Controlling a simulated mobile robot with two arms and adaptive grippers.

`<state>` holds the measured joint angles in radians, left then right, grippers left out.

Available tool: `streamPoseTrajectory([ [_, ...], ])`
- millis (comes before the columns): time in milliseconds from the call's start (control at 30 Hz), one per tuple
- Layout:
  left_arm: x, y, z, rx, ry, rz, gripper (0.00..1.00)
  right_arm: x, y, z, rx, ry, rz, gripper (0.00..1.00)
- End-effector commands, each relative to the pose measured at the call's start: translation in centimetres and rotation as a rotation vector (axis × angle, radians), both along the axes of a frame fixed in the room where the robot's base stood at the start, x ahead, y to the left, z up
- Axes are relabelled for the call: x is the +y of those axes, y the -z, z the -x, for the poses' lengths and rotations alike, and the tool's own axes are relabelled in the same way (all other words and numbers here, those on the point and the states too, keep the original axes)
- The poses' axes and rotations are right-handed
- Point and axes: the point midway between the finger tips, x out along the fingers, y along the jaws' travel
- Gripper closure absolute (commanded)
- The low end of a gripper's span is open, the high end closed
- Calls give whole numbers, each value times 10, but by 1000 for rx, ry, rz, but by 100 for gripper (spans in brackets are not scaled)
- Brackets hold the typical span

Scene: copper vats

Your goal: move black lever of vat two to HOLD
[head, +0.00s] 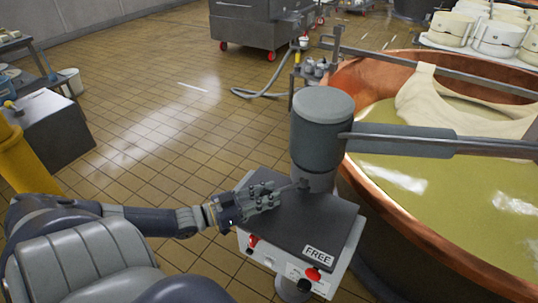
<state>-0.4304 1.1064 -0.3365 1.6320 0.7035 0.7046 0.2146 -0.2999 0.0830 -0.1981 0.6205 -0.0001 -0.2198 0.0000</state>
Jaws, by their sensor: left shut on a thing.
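The copper vat (425,240) stands at the right, full of yellow-green liquid. In front of it is a grey column (322,130) on a control box with a dark top (325,220). My left gripper (280,191) reaches over the box top from the left and is shut. A small dark lever (302,184) sticks out between its fingertips and the column's foot; the fingers hide most of it. A white label reading FREE (318,255) is on the box's front edge. No HOLD label is readable. My right gripper is not in view.
Red knobs (313,274) sit on the box's front face. A grey arm (410,141) runs from the column over the vat, where a pale cloth (450,98) hangs. A hose (262,94) lies on the tiles. The tiled floor (150,120) at left is mostly clear.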

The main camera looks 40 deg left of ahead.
Motion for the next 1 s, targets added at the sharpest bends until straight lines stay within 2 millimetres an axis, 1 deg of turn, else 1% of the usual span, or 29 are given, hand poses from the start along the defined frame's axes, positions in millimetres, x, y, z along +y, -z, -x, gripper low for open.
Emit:
streamPoseTrajectory([
  [33, 1, 1, 0, 2, -3, -2, 74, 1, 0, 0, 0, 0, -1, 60],
  [67, 1, 1, 0, 2, -3, -2, 67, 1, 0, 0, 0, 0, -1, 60],
  [100, 1, 1, 0, 2, -3, -2, 58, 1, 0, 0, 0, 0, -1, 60],
  [133, 1, 1, 0, 2, -3, -2, 54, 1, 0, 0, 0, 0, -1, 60],
  [400, 1, 0, 0, 1, -2, -1, 54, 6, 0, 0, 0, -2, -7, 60],
  [567, 2, 1, 4, 3, -2, -1, 54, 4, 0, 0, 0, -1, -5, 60],
  [767, 12, 2, 25, 6, -1, -3, 54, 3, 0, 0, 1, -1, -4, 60],
  [1000, 27, 3, 59, 8, -2, -2, 54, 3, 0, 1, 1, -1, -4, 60],
])
